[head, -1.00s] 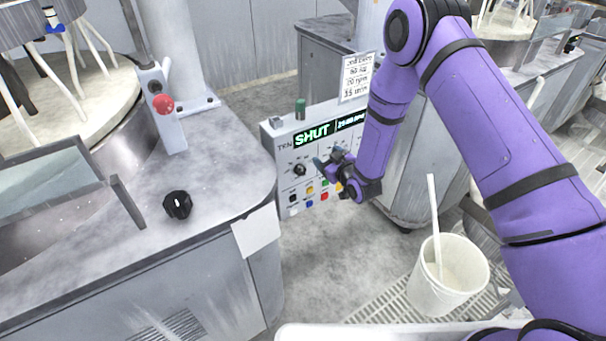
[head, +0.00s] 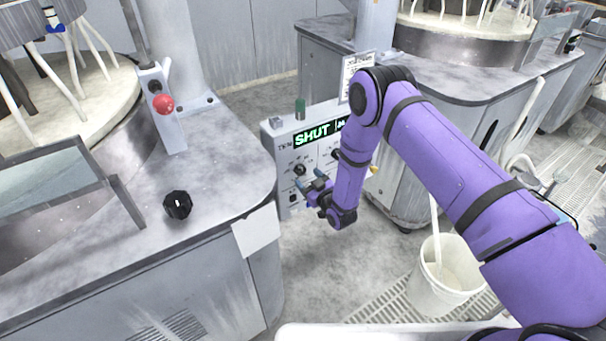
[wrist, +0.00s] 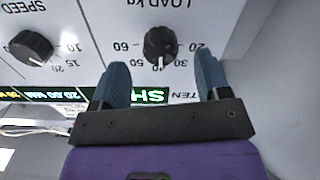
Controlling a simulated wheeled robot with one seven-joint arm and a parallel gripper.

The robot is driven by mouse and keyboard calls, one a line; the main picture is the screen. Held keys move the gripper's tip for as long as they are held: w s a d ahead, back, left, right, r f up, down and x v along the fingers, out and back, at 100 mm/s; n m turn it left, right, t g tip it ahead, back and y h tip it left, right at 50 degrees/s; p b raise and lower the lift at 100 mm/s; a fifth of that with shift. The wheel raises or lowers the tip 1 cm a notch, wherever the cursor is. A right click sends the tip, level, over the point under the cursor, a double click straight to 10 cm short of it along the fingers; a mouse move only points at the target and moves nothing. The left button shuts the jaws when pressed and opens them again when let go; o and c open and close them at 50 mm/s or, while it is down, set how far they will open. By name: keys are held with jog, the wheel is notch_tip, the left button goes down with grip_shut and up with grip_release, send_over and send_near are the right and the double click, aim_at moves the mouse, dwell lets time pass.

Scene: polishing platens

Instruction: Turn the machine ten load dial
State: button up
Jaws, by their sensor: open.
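The panel marked TEN (head: 283,165) stands behind the gap right of the near machine. Its load dial (head: 300,169) is a round black knob. In the wrist view the panel is upside down, and the LOAD kg dial (wrist: 160,46) has its white pointer mark towards the display, between 30 and 50. My gripper (head: 306,180) is in front of the panel, just below the dial in the head view. In the wrist view the open blue fingers (wrist: 162,80) are spread left and right of the dial's line, with nothing between them. Contact with the dial is not visible.
The SPEED dial (wrist: 30,47) sits beside the load dial. A lit display (head: 318,132) reads SHUT. Another black knob (head: 177,205) and a red button (head: 163,104) are on the near machine. A white bucket (head: 446,277) stands on the floor.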

aim_at(302, 173)
jog(key=shift+x, duration=1.85)
jog(key=shift+c, duration=0.4)
jog(key=c, duration=0.8)
jog(key=shift+c, duration=0.2)
jog(key=m, duration=0.4)
jog(key=shift+s+m, duration=0.1)
jog(key=shift+m, duration=1.8)
jog(key=shift+a, duration=0.1)
